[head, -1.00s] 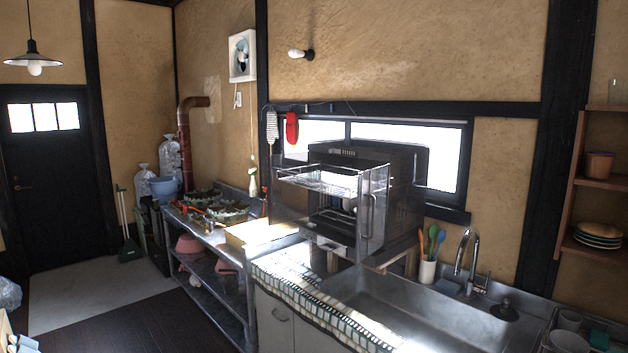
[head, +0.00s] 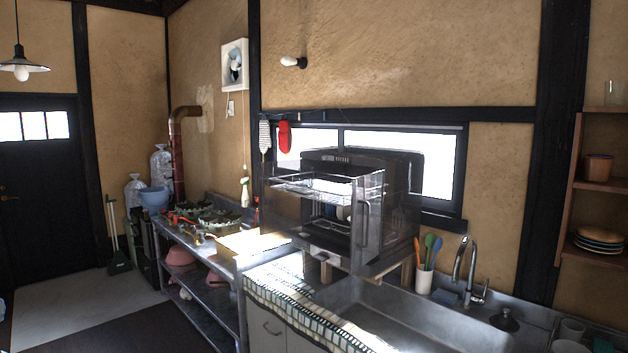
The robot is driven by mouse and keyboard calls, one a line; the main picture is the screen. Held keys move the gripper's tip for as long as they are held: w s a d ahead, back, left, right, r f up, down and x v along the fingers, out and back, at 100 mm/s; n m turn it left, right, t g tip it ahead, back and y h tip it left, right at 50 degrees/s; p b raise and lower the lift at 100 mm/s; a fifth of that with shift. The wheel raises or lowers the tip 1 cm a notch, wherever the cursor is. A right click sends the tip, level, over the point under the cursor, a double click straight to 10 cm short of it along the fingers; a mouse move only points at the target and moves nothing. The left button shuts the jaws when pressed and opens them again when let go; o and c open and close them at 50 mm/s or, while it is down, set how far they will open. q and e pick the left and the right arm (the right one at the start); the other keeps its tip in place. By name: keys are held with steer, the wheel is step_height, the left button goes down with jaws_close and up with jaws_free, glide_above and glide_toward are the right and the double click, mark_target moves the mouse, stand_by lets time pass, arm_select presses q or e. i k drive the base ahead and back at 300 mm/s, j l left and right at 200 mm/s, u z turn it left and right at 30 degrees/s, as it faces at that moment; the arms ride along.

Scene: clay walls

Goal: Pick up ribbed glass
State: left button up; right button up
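A clear glass (head: 613,93) stands on the top wall shelf at the right edge of the head view. It is faint and small, so I cannot tell whether it is ribbed. Pale cups (head: 572,329) sit at the bottom right beside the sink, and I cannot tell if any is glass. Neither of my grippers is in view.
A sink (head: 420,310) with a tap (head: 466,265) fills the lower right. A dishwasher-like cabinet (head: 345,205) stands open behind the counter. A utensil holder (head: 424,281) is beside the tap. A metal table (head: 225,257) is at left. Dark floor (head: 100,325) is clear at lower left.

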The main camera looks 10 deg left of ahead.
mark_target(306, 175)
steer(key=i+j+z, duration=0.15)
steer(key=i, duration=0.3)
steer(key=i+j+z, duration=0.1)
steer(key=i, duration=0.3)
steer(key=i+j+z, duration=0.15)
steer(key=i, duration=0.25)
steer(key=i+j+z, duration=0.15)
steer(key=i, duration=0.3)
steer(key=j, duration=0.1)
